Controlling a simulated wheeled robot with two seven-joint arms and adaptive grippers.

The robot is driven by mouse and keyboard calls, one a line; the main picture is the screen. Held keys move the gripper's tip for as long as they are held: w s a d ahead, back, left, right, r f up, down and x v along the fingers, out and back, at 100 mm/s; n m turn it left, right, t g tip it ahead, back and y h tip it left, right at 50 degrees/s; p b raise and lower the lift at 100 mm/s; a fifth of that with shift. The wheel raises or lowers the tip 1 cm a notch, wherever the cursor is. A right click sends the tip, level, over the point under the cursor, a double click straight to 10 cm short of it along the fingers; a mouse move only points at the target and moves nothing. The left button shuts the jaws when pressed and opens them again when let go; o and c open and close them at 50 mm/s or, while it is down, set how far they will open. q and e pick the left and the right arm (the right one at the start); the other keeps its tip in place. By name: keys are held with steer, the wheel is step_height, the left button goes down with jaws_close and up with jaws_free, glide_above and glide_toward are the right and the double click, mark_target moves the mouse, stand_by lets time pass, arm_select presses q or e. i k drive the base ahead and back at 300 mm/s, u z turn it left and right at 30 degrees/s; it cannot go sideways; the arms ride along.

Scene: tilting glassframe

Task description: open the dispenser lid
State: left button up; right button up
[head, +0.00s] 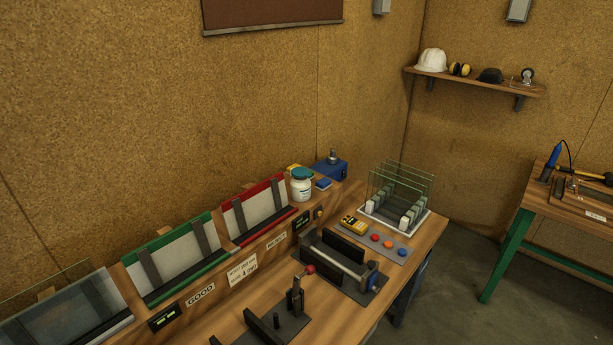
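A white jar (301,188) with a teal lid (302,173) stands upright at the back of the workbench, and its lid sits on it. Behind it and to its right is a blue box (331,170) with a small metal knob or spout (333,155) on top. No label shows which of the two is the dispenser, and I cannot tell whether the blue box has a lid that opens. Neither of my grippers is in view.
A red rack (277,189), a green rack (210,224) and a grey rack line the wall side. Glass panes stand in a white holder (428,220) at the right. A black clamp fixture (345,262) and a red-knobbed lever (309,270) stand in front. A blue pad (323,184) lies beside the jar.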

mark_target(299, 171)
steer(key=u, duration=0.05)
steer(key=k, duration=0.5)
steer(key=z, duration=1.5)
steer(key=i, duration=1.65)
steer(key=u, duration=2.4)
